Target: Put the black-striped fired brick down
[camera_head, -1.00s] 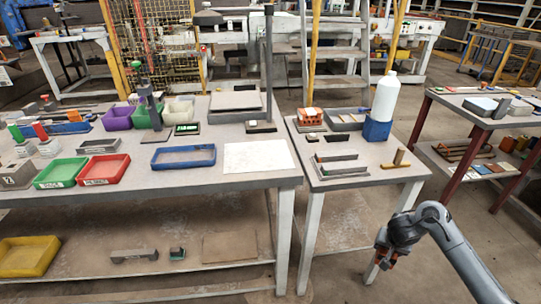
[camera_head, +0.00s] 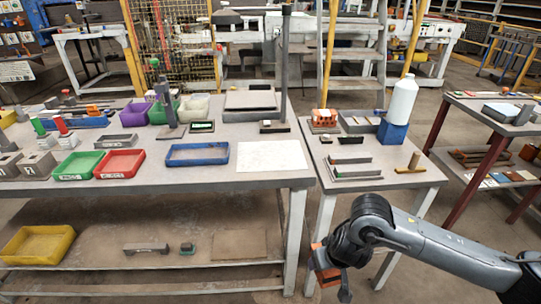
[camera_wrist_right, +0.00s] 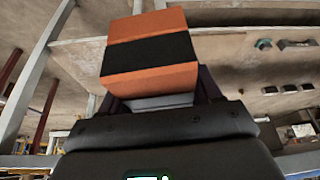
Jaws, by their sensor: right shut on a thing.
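The black-striped fired brick (camera_wrist_right: 152,84) is orange with a wide black band across its middle. In the right wrist view it sits between the fingers of my right gripper (camera_wrist_right: 160,98), which is shut on it. In the head view my right gripper (camera_head: 330,271) hangs in front of the tables, below the tabletop level, with orange parts of the brick (camera_head: 345,289) showing around the dark fingers. The brick is held in the air, and part of it is hidden by the gripper. My left gripper is not in view.
The large workbench (camera_head: 215,183) carries a blue tray (camera_head: 197,163), a red tray (camera_head: 119,176) and a white sheet (camera_head: 271,156).

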